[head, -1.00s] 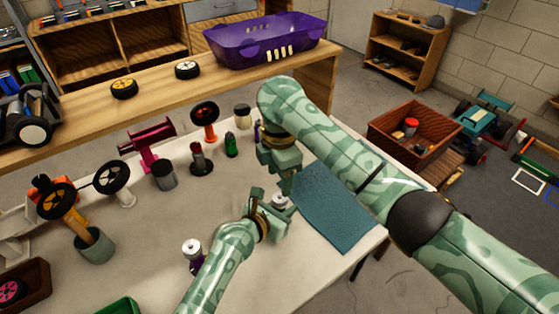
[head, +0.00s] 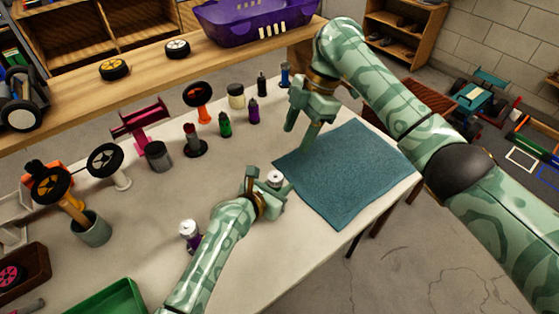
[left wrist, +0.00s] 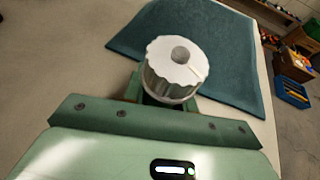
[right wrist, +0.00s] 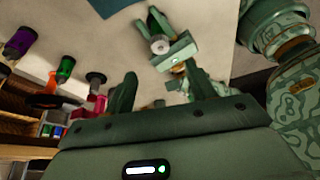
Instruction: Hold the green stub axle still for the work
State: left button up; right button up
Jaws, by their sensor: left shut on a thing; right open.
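My left gripper (head: 265,191) is shut on an upright piece with a ribbed silver-white top, which I take for the green stub axle (head: 274,177). The ribbed top and its grey centre show in the left wrist view (left wrist: 180,62). In the right wrist view, the left gripper (right wrist: 172,45) shows ahead, apart from my right fingers. My right gripper (head: 305,142) is open and empty, near the back left edge of the teal mat (head: 345,180); its fingers also show in its wrist view (right wrist: 161,88).
A similar white-topped purple piece (head: 189,234) stands beside my left forearm. Several bottles, including a green one (head: 225,125), a dark grey pot (head: 158,156) and a magenta stand (head: 142,122) line the table's back. The mat is clear.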

aim_at(278, 176)
jog(key=x, duration=1.1)
jog(key=shift+s+a+f, duration=0.1)
jog(key=shift+a+f, duration=0.15)
jog(key=shift+f, duration=0.05)
jog(key=c, duration=1)
